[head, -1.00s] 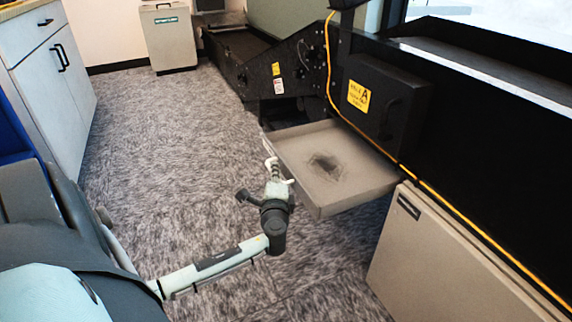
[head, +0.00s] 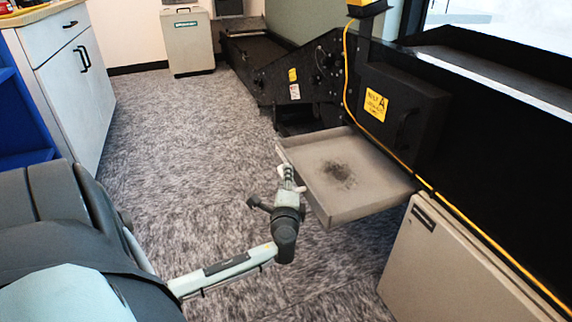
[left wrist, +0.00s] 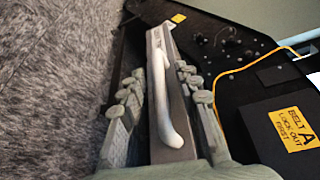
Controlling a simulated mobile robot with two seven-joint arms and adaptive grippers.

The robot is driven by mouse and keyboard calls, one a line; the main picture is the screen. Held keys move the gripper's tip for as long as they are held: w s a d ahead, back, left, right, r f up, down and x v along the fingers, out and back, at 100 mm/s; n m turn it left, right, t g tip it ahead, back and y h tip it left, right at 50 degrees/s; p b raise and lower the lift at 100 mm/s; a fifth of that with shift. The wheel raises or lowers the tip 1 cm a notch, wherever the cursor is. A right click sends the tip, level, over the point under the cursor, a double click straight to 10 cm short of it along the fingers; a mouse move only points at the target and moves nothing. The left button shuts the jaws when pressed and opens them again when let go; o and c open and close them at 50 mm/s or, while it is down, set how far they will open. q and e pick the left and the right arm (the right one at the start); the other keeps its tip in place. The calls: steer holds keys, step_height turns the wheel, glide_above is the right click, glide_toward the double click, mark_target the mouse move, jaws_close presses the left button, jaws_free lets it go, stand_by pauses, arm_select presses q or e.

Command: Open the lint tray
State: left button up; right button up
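The lint tray (head: 375,185) is a shallow grey tray standing out from the side of the black machine, with a dark patch of lint on its floor. Its front faces my left arm. In the left wrist view the pale bar handle (left wrist: 168,105) runs along the tray's front. My left gripper (head: 287,178) is at that front. Its fingers (left wrist: 165,100) lie on either side of the handle with visible gaps, so it looks open around the handle. My right gripper is not in view.
The black machine (head: 480,140) with a yellow label (head: 375,104) fills the right side. A beige cabinet (head: 450,265) stands below it, near the tray. A white cupboard (head: 75,95) is at left and a grey bin (head: 188,42) at the back. The carpet between is clear.

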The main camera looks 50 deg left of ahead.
arm_select(q)
steer(key=v, duration=1.2)
steer(key=shift+w, duration=0.1)
